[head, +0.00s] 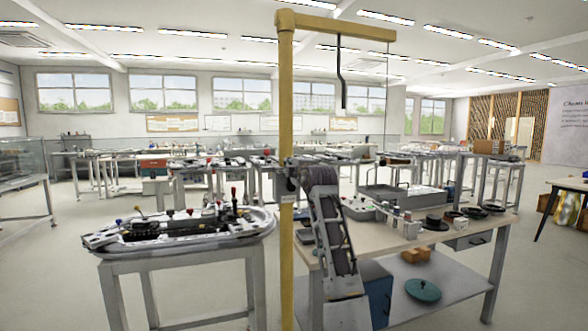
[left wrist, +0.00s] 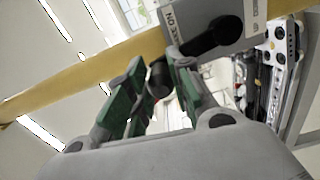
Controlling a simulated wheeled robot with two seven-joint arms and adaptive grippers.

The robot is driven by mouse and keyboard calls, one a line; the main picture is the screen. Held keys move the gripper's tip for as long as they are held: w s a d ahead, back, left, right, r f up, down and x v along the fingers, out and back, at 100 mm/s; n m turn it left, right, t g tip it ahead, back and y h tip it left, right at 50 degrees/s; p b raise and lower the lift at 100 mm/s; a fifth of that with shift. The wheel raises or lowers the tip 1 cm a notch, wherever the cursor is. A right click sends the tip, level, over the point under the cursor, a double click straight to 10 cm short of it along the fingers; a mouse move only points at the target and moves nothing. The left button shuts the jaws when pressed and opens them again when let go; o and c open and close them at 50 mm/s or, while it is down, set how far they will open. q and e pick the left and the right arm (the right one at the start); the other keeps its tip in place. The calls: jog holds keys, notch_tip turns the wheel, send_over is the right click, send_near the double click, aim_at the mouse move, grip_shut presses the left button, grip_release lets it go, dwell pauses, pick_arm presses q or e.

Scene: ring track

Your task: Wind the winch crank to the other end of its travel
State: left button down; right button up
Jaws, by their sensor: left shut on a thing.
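A yellow post (head: 286,110) stands just in front of me with a yellow boom (head: 335,24) on top. The grey winch housing (head: 291,184) is fixed to the post; the left wrist view shows it close up with a printed label (left wrist: 172,24). A dark crank arm (left wrist: 212,38) crosses the housing and carries a dark round grip (left wrist: 158,78). My left gripper (left wrist: 153,74) is shut on this grip, its green-padded fingers on either side. My right gripper is not in view.
A thin line (head: 388,85) hangs from the boom's right end towards a grey tray (head: 395,194). The workbench (head: 455,226) right of the post holds several small parts. A stand with a white oval track (head: 180,238) is to the left. Floor shows between the stands.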

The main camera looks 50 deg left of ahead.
pick_arm(q)
jog(key=shift+s+a+f, duration=0.1)
jog(key=shift+f, duration=0.05)
jog(key=c, duration=1.3)
grip_release()
jog(key=shift+s, duration=0.1)
jog(key=shift+o, duration=0.2)
jog(key=shift+d, duration=0.2)
jog(key=shift+d, duration=0.2)
jog(key=v, duration=1.1)
jog(key=shift+d, duration=0.15)
